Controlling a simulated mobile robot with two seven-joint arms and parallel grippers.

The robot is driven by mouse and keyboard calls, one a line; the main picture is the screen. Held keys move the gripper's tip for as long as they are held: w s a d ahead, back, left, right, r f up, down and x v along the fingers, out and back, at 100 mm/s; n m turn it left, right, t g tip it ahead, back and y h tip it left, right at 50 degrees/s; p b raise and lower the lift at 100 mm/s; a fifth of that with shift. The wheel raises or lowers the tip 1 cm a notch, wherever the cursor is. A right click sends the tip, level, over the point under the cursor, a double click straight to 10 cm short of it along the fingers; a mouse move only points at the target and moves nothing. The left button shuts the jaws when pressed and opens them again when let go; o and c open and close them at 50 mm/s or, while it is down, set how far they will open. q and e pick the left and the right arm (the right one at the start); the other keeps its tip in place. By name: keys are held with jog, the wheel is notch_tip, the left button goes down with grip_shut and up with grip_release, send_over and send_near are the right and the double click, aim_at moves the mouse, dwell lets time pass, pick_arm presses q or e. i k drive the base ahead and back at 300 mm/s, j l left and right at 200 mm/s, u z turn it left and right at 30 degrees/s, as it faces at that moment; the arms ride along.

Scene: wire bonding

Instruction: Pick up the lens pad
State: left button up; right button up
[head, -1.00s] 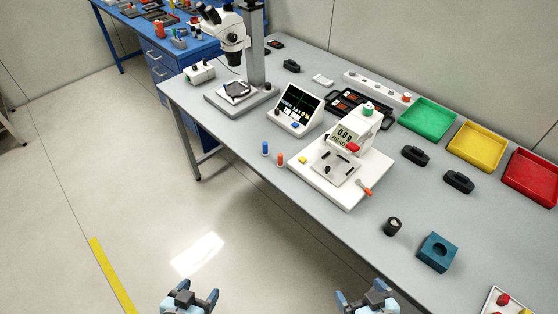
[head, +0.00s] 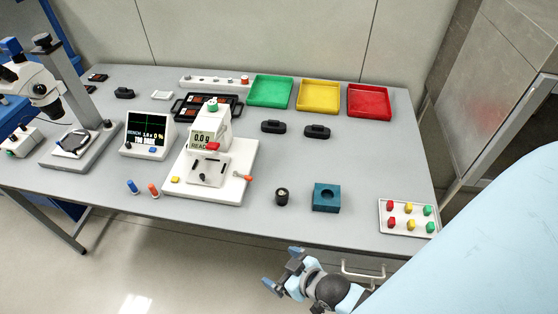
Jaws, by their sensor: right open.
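No object is marked as the lens pad, so I cannot tell for certain which it is. A teal square block (head: 326,198) with a round recess lies on the bench near its front edge and may be it. A small black cylinder (head: 282,197), like a loupe, stands just left of the block, apart from it. My right gripper (head: 281,266) is open and empty, in front of the bench's front edge, nearer to me than the block and to its left. My left gripper is not in view.
A white tray with coloured knobs (head: 408,218) lies to the right of the block. The white bonding machine (head: 210,165) and an orange-handled lever (head: 244,177) stand to the left. Two black items (head: 317,132) and green, yellow and red bins (head: 368,101) are behind. A drawer handle (head: 362,270) sits below the edge.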

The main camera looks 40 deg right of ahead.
aim_at(155, 194)
jog(key=z, duration=0.5)
jog(key=i+j+z, duration=0.25)
jog(key=j+z, duration=0.3)
jog(key=i+j+z, duration=0.1)
jog(key=j+z, duration=0.15)
jog(key=j, duration=0.15)
jog(key=i+j+z, duration=0.1)
jog(key=j, duration=0.45)
jog(key=j+z, duration=0.15)
jog(key=j, duration=0.4)
jog(key=i, duration=0.05)
